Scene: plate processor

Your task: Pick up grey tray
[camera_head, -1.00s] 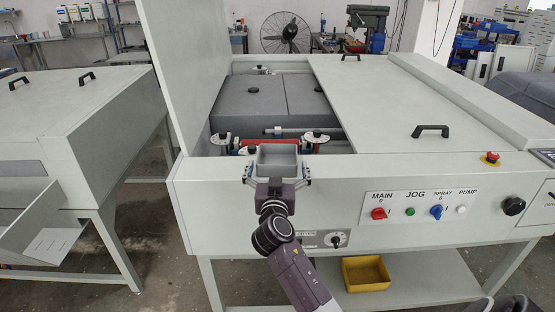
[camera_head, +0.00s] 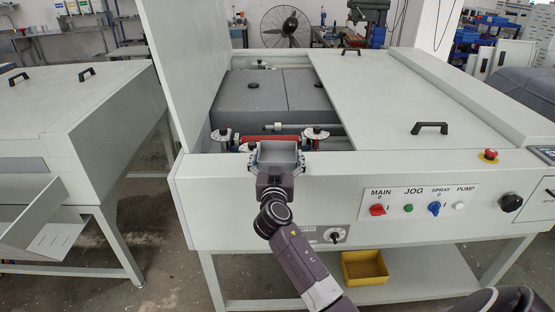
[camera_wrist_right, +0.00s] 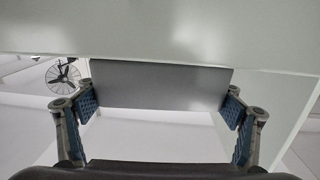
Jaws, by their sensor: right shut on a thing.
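The grey tray (camera_head: 278,166) is a small open box in the head view, in front of the machine's opening. My right gripper (camera_head: 278,157) is shut on it, with one finger at each side. In the right wrist view, the dark grey tray (camera_wrist_right: 160,88) spans the space between the blue finger pads of the right gripper (camera_wrist_right: 164,108). Whether the tray touches the machine's front edge cannot be told. My left gripper is not in view.
The machine (camera_head: 300,210) has a raised lid (camera_head: 180,70) at left and an open bay with rollers and knobs behind the tray. Switches (camera_head: 408,208) sit at right on its front. A yellow bin (camera_head: 364,268) stands on the lower shelf. Another bench (camera_head: 80,110) stands at left.

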